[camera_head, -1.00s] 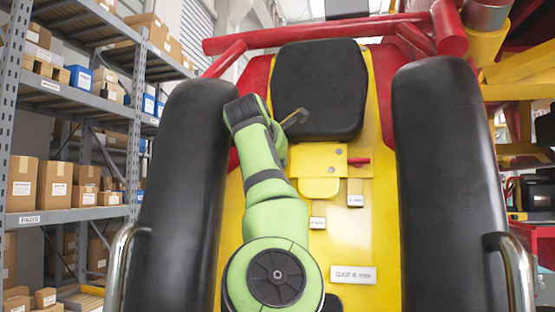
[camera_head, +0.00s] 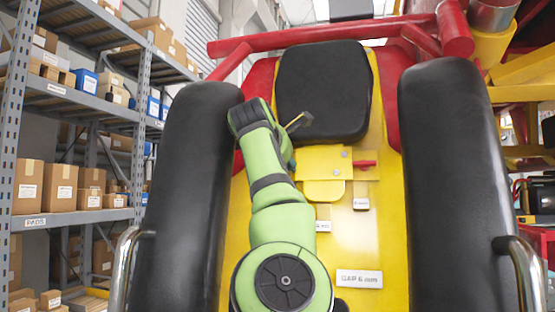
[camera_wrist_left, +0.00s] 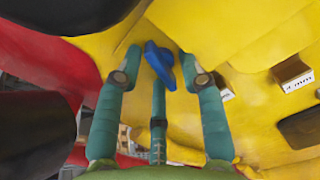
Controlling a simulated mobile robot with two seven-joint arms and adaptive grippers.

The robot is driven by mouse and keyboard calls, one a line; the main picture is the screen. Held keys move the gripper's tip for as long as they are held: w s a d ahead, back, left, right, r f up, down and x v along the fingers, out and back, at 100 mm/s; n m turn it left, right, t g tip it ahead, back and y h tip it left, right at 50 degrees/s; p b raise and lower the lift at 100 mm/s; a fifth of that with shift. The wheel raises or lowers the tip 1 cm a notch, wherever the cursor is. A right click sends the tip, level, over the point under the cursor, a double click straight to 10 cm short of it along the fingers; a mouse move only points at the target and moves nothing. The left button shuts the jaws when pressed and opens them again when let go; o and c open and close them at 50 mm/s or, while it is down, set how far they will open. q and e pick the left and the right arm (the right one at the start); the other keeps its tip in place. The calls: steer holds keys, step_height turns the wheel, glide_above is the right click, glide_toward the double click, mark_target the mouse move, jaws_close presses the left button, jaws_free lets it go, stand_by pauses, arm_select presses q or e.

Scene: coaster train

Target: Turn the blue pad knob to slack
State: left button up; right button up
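The blue pad knob (camera_wrist_left: 160,65) shows in the left wrist view against a yellow panel. The fingers are spread, with a visible gap to the knob on the right; on the left the gap is narrow and I cannot tell about contact. My right gripper is not in view.
Black padded restraints (camera_head: 187,200) flank the yellow panel (camera_head: 375,240). A black headrest (camera_head: 322,90) is above. A red lever (camera_head: 364,163), small white labels and a "GAP 6 mm" plate (camera_head: 359,279) are right of my arm. Shelves with boxes (camera_head: 75,185) stand at left.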

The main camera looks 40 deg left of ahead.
arm_select(q)
steer(key=v, duration=1.1)
steer(key=shift+s, duration=0.4)
steer(key=shift+d, duration=0.1)
